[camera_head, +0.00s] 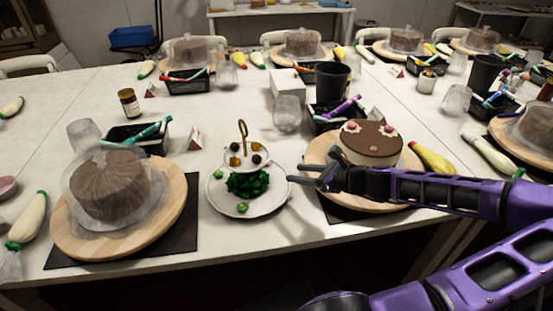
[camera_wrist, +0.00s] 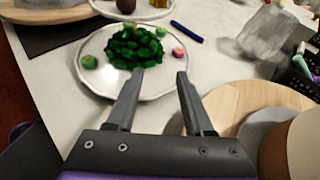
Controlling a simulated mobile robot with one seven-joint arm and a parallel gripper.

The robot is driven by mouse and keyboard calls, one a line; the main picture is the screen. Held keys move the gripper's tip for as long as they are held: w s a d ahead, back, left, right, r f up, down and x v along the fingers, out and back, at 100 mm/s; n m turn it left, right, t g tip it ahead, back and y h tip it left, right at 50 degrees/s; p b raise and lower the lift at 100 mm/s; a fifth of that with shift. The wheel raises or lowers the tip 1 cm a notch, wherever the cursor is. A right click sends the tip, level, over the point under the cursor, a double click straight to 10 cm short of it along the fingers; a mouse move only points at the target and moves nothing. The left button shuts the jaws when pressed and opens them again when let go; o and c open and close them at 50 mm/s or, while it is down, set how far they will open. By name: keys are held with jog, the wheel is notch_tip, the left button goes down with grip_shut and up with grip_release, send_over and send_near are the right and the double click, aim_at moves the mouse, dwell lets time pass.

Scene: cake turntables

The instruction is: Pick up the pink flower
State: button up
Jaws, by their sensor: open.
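My gripper (camera_head: 297,174) is open and empty, between the brown-topped cake (camera_head: 371,142) and the white plate (camera_head: 217,203). In the wrist view, my gripper (camera_wrist: 160,72) points at the near part of the plate (camera_wrist: 92,82). The plate holds a pile of green leaves (camera_wrist: 134,44). Small round pink-and-green pieces lie beside it, one at the right (camera_wrist: 178,53) and one at the left (camera_wrist: 90,62). Pink flowers with pale petals sit on the cake top, one at the left (camera_head: 353,127) and one at the right (camera_head: 390,131). I cannot tell which is the task's flower.
A small upper tier with a gold handle (camera_head: 242,140) rises over the plate. A covered cake (camera_head: 110,187) stands on a wooden turntable at left. A clear glass (camera_head: 287,113) and a black basket of pens stand behind. A yellow piping bag (camera_head: 431,159) lies right of the cake.

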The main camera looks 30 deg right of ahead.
jog(key=d+m, duration=0.1)
jog(key=d, duration=0.2)
jog(key=h+b, duration=0.1)
jog(key=b, duration=0.1)
send_near(269, 167)
jog(key=w, duration=0.1)
jog(key=w+a, duration=0.1)
jog(key=w, duration=0.1)
jog(key=shift+a+t, duration=0.2)
jog(key=shift+t, duration=0.2)
jog(key=shift+b+x, duration=0.55)
jog(key=shift+x, duration=2.5)
jog(key=shift+d+r, duration=0.1)
jog(key=shift+c, duration=0.2)
grip_shut()
